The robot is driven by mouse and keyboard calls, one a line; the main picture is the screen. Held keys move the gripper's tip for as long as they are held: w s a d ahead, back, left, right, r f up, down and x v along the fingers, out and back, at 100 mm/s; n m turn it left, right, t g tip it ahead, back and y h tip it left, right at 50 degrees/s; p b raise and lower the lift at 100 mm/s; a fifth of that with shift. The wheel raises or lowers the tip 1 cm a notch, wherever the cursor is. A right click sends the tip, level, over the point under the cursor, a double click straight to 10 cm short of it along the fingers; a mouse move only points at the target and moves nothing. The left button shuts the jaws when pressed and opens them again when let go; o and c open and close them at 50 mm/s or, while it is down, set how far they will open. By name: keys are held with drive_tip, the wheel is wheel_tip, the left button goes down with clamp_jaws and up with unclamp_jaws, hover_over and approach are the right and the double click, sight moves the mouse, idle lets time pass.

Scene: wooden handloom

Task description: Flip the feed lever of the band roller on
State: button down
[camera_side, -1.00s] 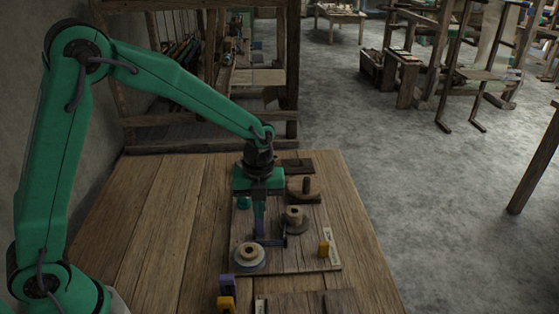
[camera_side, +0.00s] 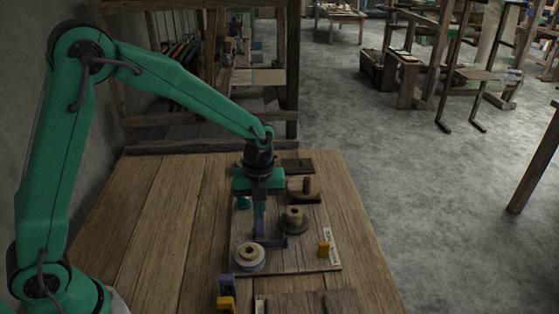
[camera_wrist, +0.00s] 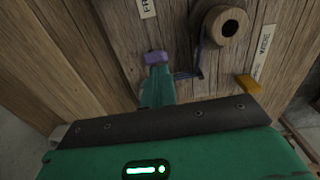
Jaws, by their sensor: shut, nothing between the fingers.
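The band roller's wooden board (camera_side: 295,262) lies on the table and carries turned wooden spools. A thin dark lever-like bar (camera_side: 273,242) sits low on it, between a pale-rimmed spool (camera_side: 250,255) and a brown spool (camera_side: 294,220). In the wrist view the dark bar (camera_wrist: 187,75) is just right of my fingers. My gripper (camera_side: 260,222) points down over the board, shut and empty. A purple piece (camera_wrist: 155,58) shows at my fingertips in the wrist view. I cannot tell whether it touches them, nor which part is the lever's handle.
A yellow block (camera_side: 324,249) stands at the board's right edge by a pale label (camera_side: 333,243). Purple (camera_side: 226,283) and yellow (camera_side: 227,303) pieces stand nearer the front. Another wooden spool (camera_side: 306,186) is behind. The table's left side (camera_side: 150,220) is clear.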

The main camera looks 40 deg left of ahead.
drive_tip(key=shift+s+d, duration=0.2)
drive_tip(key=shift+s, duration=0.05)
drive_tip(key=shift+s+d+r, duration=0.15)
drive_tip(key=shift+s+d, duration=0.15)
drive_tip(key=shift+d, duration=0.05)
wheel_tip(320, 180, up, 11)
drive_tip(key=shift+s+d, duration=0.25)
drive_tip(key=shift+s, duration=0.05)
idle(0.4)
drive_tip(key=s+a+r+n+t, duration=0.3)
drive_tip(key=s+n, duration=0.6)
drive_tip(key=n, duration=0.4)
drive_tip(key=s+a+r+n+t, duration=0.2)
drive_tip(key=s+a+n, duration=0.4)
drive_tip(key=n, duration=0.8)
drive_tip(key=s+r, duration=0.1)
drive_tip(key=s, duration=0.2)
drive_tip(key=shift+r+t, duration=0.2)
drive_tip(key=shift+t, duration=0.2)
